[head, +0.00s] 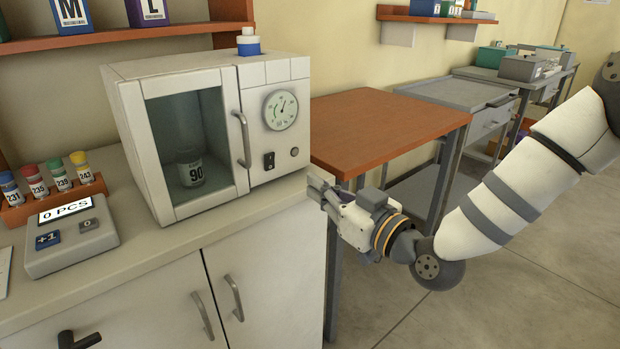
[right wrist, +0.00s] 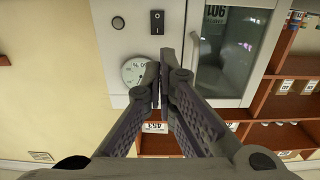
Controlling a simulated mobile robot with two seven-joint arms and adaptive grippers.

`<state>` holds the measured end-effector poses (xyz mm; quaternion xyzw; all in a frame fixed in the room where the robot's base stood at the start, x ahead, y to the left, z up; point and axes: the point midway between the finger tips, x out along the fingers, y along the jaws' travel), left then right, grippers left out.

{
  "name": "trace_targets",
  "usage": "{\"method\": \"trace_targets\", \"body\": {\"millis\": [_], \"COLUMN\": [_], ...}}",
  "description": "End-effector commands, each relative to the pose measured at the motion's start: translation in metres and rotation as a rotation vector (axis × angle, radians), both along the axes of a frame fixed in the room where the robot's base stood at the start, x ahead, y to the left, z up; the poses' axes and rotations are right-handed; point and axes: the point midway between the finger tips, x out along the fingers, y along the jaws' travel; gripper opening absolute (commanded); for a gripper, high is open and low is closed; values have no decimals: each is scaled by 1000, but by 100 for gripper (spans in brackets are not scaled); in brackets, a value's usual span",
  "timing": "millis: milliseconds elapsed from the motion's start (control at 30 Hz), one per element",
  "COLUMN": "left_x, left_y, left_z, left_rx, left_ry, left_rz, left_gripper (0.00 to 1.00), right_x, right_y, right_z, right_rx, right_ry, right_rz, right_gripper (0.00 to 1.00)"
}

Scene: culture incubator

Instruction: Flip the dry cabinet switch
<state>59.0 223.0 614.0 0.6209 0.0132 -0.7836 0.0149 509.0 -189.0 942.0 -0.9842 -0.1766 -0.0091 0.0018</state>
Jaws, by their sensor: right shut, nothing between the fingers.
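The dry cabinet (head: 175,75) is a white box with a glass door on the counter in the head view. Its black rocker switch (head: 269,161) is on the right front panel, below a round dial (head: 281,110) and left of a small round knob (head: 294,152). The switch also shows in the right wrist view (right wrist: 157,22), beyond the fingertips. My right gripper (head: 318,190) is shut and empty, to the right of and below the switch, apart from it. It also shows in the right wrist view (right wrist: 160,65). My left gripper is not in view.
The cabinet door handle (head: 242,140) sticks out left of the switch panel. A bottle (head: 190,172) stands inside. A counting device (head: 72,238) and a rack of capped vials (head: 50,205) are at left. A brown-topped table (head: 385,125) stands behind my right gripper.

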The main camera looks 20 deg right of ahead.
Motion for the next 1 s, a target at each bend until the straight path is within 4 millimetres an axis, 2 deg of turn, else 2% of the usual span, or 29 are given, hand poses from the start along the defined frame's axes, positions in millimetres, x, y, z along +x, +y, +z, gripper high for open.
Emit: {"method": "trace_targets", "body": {"millis": [267,400,467,767,867,1000], "left_x": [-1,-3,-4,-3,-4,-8], "left_y": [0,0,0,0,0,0], "left_z": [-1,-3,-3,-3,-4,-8], "left_rx": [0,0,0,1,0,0], "left_ry": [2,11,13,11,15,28], "left_rz": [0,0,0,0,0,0], "left_gripper": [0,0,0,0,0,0], "right_x": [0,-3,-5,-5,2,27], "right_y": [0,-1,-1,-1,1,11], "right_z": [-3,-23,-26,-24,-23,-22], "right_rx": [0,18,29,36,35,34], "right_ry": [2,-56,-82,-97,-99,-98], "right_rz": [-1,-4,-1,-2,-1,0], "right_gripper": [0,0,0,0,0,0]}}
